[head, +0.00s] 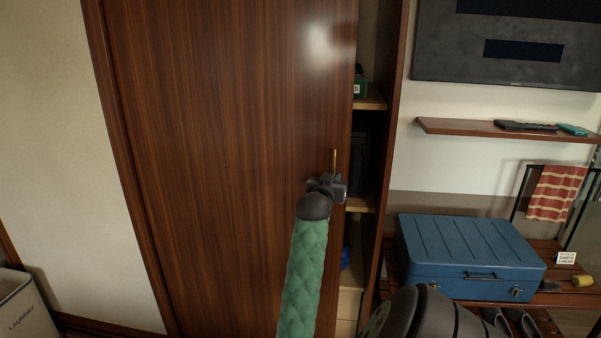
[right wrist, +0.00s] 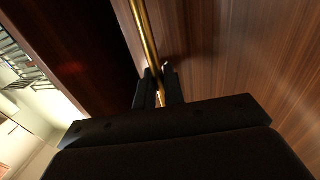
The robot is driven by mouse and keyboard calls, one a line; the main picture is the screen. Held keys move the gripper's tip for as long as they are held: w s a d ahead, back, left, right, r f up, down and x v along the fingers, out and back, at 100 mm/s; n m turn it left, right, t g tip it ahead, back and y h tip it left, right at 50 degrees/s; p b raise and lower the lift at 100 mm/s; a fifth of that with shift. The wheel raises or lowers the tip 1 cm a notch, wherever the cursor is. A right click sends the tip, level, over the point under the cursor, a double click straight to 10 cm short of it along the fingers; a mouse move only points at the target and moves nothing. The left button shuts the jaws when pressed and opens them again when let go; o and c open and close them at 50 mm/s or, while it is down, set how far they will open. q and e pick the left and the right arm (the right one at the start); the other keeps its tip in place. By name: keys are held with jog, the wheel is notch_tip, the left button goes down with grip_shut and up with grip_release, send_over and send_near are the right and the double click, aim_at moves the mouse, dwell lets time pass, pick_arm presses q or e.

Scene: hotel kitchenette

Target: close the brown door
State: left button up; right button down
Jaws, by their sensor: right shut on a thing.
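The brown door (head: 225,130) is a tall wood-grain panel filling the middle of the head view. It stands partly open, with a narrow gap at its right edge showing the cabinet's inside. A slim brass handle (head: 334,160) is upright near that edge. My right gripper (head: 330,180) is at the handle's lower part. In the right wrist view, the fingers (right wrist: 160,90) are on either side of the brass bar (right wrist: 144,30), shut on it, close to the door face (right wrist: 240,60). The gripper hides the handle's lower end in the head view. My left gripper is not in view.
Inside the gap are light shelves (head: 368,103), a green item (head: 360,85) and a dark box (head: 359,160). The cabinet's right frame (head: 391,120) stands beyond. A blue case (head: 470,255) sits on a rack at right. A laundry bin (head: 25,308) stands at lower left.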

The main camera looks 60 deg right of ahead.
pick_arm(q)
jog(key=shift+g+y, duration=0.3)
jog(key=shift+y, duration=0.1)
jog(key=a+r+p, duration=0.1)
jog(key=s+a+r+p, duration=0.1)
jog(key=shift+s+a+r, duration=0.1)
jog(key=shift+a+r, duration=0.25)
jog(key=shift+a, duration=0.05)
pick_arm(e)
jog(key=s+d, duration=0.4)
jog(key=s, duration=0.5)
jog(key=shift+s, duration=0.3)
jog(key=c, duration=1.7)
grip_release()
jog(key=shift+s, duration=0.1)
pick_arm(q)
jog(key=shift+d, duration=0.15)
pick_arm(e)
jog(key=shift+s+d, duration=0.1)
